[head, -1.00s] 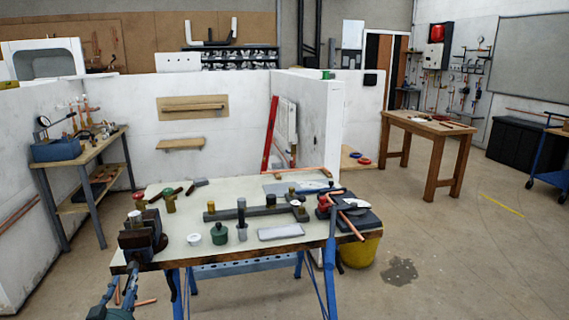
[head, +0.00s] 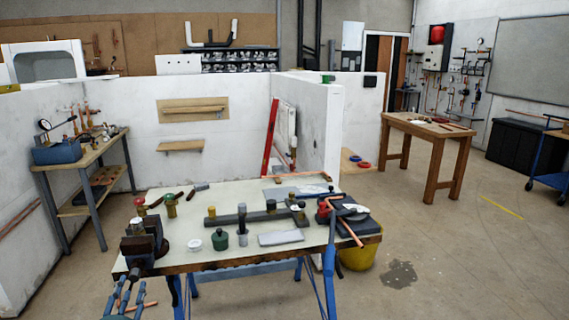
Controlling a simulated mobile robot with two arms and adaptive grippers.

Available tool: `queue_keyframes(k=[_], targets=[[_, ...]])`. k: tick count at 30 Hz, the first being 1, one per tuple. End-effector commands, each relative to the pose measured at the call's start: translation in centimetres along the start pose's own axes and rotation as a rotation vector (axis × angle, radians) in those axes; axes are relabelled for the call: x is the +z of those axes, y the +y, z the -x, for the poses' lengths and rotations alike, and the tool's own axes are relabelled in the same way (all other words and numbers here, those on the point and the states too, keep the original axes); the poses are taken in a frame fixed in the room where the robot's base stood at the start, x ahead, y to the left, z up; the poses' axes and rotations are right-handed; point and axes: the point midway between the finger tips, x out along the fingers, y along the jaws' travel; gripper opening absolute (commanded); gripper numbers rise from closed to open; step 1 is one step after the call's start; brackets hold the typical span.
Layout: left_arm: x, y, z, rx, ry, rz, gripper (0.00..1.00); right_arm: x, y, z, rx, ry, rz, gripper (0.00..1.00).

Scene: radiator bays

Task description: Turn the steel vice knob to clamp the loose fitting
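The dark vice (head: 145,245) is mounted at the near left corner of the workbench (head: 215,258). A dark steel screw end, likely the vice knob (head: 135,272), sticks out at its near side. A small pale-topped piece (head: 138,224) shows at the top of the jaws; I cannot tell whether it is the loose fitting. My blue left gripper (head: 131,284) is at the lower left, just below and in front of the knob. Its fingers look spread, with nothing visible between them, and they appear apart from the knob.
A white pot (head: 194,244), a green pot (head: 220,240) and a grey slab (head: 281,238) stand near the vice. A copper pipe (head: 347,228) overhangs the bench's right side. A yellow bucket (head: 360,255) stands beside it.

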Motion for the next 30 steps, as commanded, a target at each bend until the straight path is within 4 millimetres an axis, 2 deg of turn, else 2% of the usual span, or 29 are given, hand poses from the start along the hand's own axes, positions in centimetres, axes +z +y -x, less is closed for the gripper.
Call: queue_keyframes(k=[15, 26, 29, 30], targets=[[0.1, -0.1, -4.1, 0.001, 0.000, -0.003, 0.39, 0.3, 0.2, -2.9, 0.003, -0.001, 0.002, 0.40], [-0.1, 0.1, -4.7, 0.000, 0.000, -0.003, 0.39, 0.4, 0.3, -3.1, 0.004, -0.001, 0.003, 0.40], [-0.1, 0.1, -4.7, 0.000, 0.000, -0.003, 0.23, 0.4, 0.3, -3.1, 0.004, -0.001, 0.003, 0.40], [0.0, 0.1, -4.7, 0.000, 0.000, -0.003, 0.15, 0.4, 0.3, -3.1, 0.004, -0.001, 0.003, 0.40]])
